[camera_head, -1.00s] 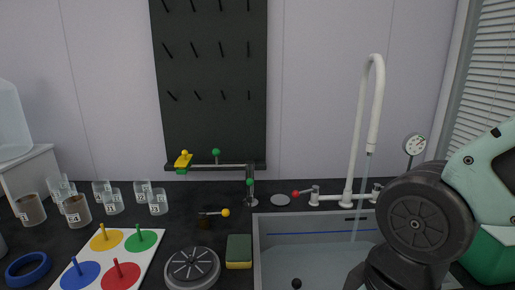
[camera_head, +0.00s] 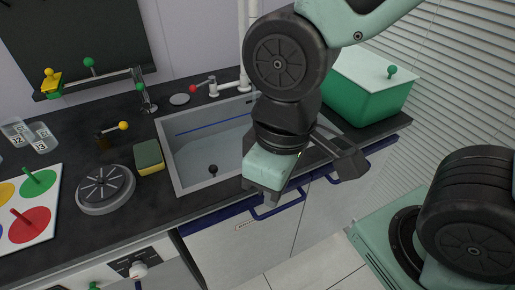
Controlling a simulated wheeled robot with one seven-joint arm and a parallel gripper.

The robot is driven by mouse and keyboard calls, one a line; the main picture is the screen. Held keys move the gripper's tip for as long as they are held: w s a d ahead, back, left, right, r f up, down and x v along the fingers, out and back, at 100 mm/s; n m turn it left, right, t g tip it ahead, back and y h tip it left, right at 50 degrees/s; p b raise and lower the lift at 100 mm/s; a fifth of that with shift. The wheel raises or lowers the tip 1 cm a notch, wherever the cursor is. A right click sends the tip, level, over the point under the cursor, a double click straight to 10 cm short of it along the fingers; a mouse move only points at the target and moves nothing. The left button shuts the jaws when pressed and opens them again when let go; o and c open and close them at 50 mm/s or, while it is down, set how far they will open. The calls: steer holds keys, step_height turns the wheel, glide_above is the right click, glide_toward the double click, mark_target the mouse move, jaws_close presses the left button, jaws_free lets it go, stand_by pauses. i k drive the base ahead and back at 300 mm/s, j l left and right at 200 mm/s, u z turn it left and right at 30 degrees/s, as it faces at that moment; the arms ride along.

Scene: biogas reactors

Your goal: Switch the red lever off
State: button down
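The red lever (camera_head: 193,88) is a short tap handle with a red ball end, on the left valve of the white tap (camera_head: 244,80) behind the sink. It points left from its valve. The top of the spout is out of frame and its outlet is hidden behind my arm, so I see no water stream now. My gripper (camera_head: 308,182) hangs over the front right of the sink, to the right of and nearer than the lever, well apart from it. Nothing shows held in it. Its finger opening is not clear from this angle.
The sink (camera_head: 185,155) has a dark plug at its bottom. A green box (camera_head: 375,95) stands at the right. Blue handles (camera_head: 280,208) line the cabinet front.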

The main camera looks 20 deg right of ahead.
mark_target(202, 84)
steer(key=i+j, duration=0.15)
steer(key=j, duration=0.2)
steer(key=i+j, duration=0.15)
steer(key=j, duration=0.2)
steer(key=i+j, duration=0.2)
steer(key=j, duration=0.15)
steer(key=k+j+u, duration=0.05)
